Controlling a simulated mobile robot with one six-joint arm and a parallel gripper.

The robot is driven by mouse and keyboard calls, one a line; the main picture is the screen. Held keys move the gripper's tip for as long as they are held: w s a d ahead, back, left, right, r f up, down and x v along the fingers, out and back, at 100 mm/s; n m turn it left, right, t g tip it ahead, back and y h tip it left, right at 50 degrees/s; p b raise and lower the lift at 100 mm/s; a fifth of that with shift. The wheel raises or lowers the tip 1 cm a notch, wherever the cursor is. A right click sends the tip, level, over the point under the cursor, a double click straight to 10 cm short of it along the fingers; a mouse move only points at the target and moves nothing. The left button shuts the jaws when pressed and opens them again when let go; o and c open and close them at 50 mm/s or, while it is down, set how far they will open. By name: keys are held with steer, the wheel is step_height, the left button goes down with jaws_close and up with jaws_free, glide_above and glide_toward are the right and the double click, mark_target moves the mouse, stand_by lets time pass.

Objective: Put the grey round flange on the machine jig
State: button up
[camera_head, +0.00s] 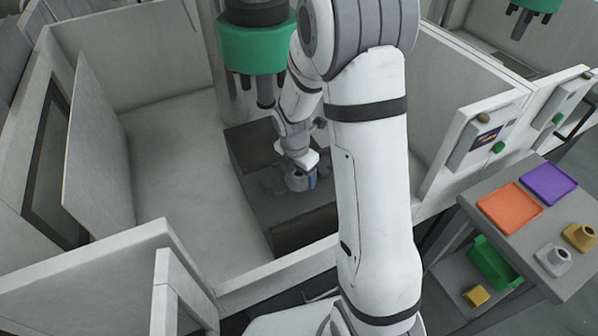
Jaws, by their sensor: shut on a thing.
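My gripper (299,171) is inside the machine enclosure, pointing down, shut on a small grey round part (297,182) that looks like the grey round flange. The part is at the top of the dark block (255,150) where the machine jig appears to be. My own arm hides the area to the right of the block.
A green machine head with a downward spindle (252,52) hangs just behind my gripper. Enclosure walls stand around the block. At right, a table (535,222) holds an orange tray (509,208), a purple tray (548,184), another grey flange (554,259) and a gold flange (579,237).

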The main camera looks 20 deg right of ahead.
mark_target(295, 177)
steer(key=o, duration=1.1)
step_height(295, 177, up, 12)
steer(key=a, duration=0.1)
steer(key=s+r+m+t, duration=0.1)
steer(key=s+r+m, duration=0.3)
steer(key=s+m, duration=0.6)
steer(key=s+d+r+m+t+y, duration=0.1)
steer(key=s+r+m, duration=0.3)
steer(key=s+m, duration=0.6)
steer(key=shift+r+m, duration=0.15)
steer(key=shift+m, duration=2.25)
steer(key=shift+c, duration=0.2)
